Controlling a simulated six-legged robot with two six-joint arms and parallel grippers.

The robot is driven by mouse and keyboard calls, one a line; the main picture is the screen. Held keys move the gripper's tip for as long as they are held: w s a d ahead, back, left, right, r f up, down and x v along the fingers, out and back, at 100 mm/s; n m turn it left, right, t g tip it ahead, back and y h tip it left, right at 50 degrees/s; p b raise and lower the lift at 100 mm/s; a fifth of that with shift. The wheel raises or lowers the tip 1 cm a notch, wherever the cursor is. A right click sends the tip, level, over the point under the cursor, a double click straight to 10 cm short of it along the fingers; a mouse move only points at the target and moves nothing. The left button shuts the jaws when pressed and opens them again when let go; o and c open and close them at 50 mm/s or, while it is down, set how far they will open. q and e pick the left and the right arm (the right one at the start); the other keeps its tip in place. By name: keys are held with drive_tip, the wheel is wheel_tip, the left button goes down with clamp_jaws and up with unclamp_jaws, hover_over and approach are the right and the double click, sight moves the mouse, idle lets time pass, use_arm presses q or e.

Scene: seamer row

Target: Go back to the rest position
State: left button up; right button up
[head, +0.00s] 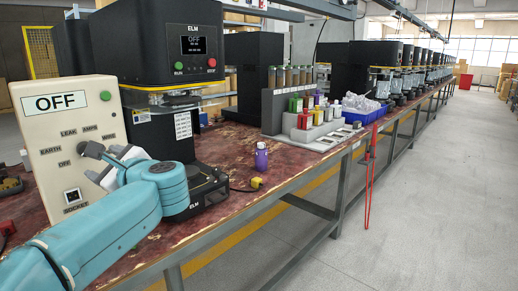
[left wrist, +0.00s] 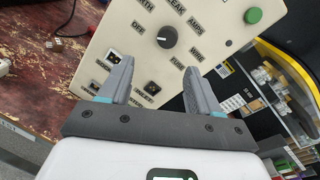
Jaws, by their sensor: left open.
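My left gripper (head: 102,163) is open in front of the cream test box (head: 45,122), near its dark knob (head: 93,149). In the left wrist view my left gripper (left wrist: 158,76) has its two grey fingers apart with nothing held between them. The box face behind them shows the knob (left wrist: 167,37), a green button (left wrist: 253,16) and sockets. I cannot tell whether a fingertip touches the box. My right gripper is not in view.
A black ELM seamer (head: 158,50) with an OFF screen stands behind my left arm. A purple bottle (head: 261,156), a yellow-ended cable (head: 256,183) and a grey rack (head: 310,130) are on the worn red bench (head: 225,150). The floor (head: 440,190) at right is clear.

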use_arm(q)
drive_tip(key=w+f+m+t+h+p, duration=0.2)
drive_tip(key=w+f+m+h+p, duration=0.25)
drive_tip(key=f+m+p, duration=1.05)
drive_tip(key=s+d+f+m+g+h+p, duration=0.1)
drive_tip(key=s+d+f+m+h+p, duration=0.15)
drive_tip(key=f+m, duration=0.35)
drive_tip(key=s+d+f+m+h+p, duration=0.2)
drive_tip(key=s+f+m+h, duration=0.1)
drive_tip(key=s+f+m, duration=0.15)
drive_tip(key=s+d+f+m+g+h, duration=0.3)
drive_tip(key=s+d+m, duration=0.2)
drive_tip(key=s+m, duration=0.3)
drive_tip(key=s+d+f+m+g+h+p, duration=0.1)
drive_tip(key=s+d+f+m+g+h, duration=0.1)
drive_tip(key=s+m, duration=0.7)
drive_tip(key=s+d+f+m+g+h+p, duration=0.1)
drive_tip(key=s+d+f+m+g+h, duration=0.2)
drive_tip(key=s+d+m, duration=0.6)
drive_tip(key=s+f+g, duration=0.2)
drive_tip(key=s, duration=0.1)
drive_tip(key=shift+s+f+h, duration=0.2)
drive_tip(key=shift+f+h, duration=0.05)
drive_tip(key=shift+h, duration=0.05)
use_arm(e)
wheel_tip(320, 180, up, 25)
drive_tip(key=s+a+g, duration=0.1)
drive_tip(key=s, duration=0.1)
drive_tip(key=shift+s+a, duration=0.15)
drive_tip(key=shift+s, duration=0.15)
